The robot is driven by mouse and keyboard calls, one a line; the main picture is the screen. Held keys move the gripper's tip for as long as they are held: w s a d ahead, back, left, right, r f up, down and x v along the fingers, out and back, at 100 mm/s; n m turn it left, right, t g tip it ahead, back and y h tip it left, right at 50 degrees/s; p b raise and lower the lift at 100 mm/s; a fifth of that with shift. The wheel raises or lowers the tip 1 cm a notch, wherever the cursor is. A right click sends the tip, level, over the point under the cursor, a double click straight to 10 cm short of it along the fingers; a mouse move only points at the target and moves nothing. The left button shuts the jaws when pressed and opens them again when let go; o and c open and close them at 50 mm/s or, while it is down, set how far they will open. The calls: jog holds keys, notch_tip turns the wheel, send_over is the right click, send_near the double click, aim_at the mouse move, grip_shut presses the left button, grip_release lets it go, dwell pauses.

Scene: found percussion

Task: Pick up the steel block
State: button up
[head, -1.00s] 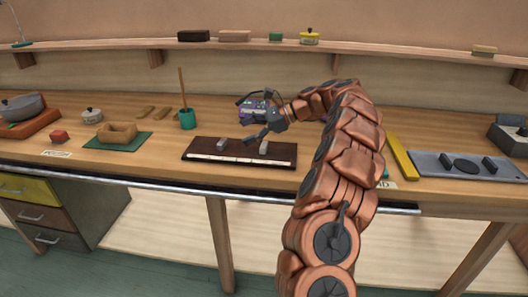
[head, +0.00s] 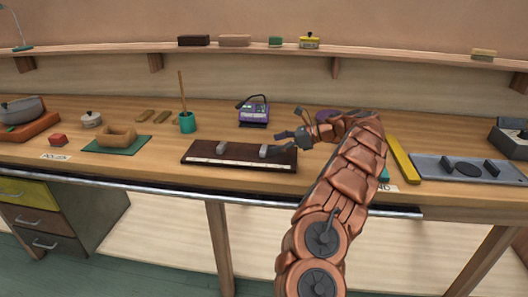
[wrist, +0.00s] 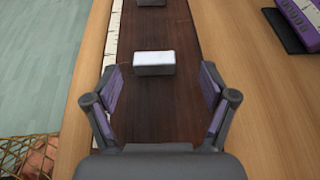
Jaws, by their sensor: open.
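Two small grey metal-looking blocks stand on a dark brown board (head: 195,152) with a pale front strip. One is the right block (head: 263,151), the other the left block (head: 221,149); I cannot tell from looks alone which is the steel one. My gripper (head: 279,143) is open and empty, just right of the right block. In the wrist view the nearer block (wrist: 154,63) lies just ahead of the open fingers (wrist: 158,80), roughly centred between them and not gripped. The farther block (wrist: 152,2) is cut off at the top edge.
A purple device (head: 254,112) stands behind the board. A teal cup with a stick (head: 187,122) is to its left. A yellow bar (head: 402,158) and a grey tray (head: 430,172) lie to the right. Bare bench surrounds the board.

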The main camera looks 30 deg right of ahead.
aim_at(266, 148)
jog(key=shift+s+x, duration=0.15)
jog(key=shift+x, duration=1)
jog(key=shift+s+x, duration=0.15)
jog(key=shift+x, duration=0.95)
jog(key=shift+a+f, duration=0.15)
jog(key=shift+a, duration=0.05)
jog(key=c, duration=1.4)
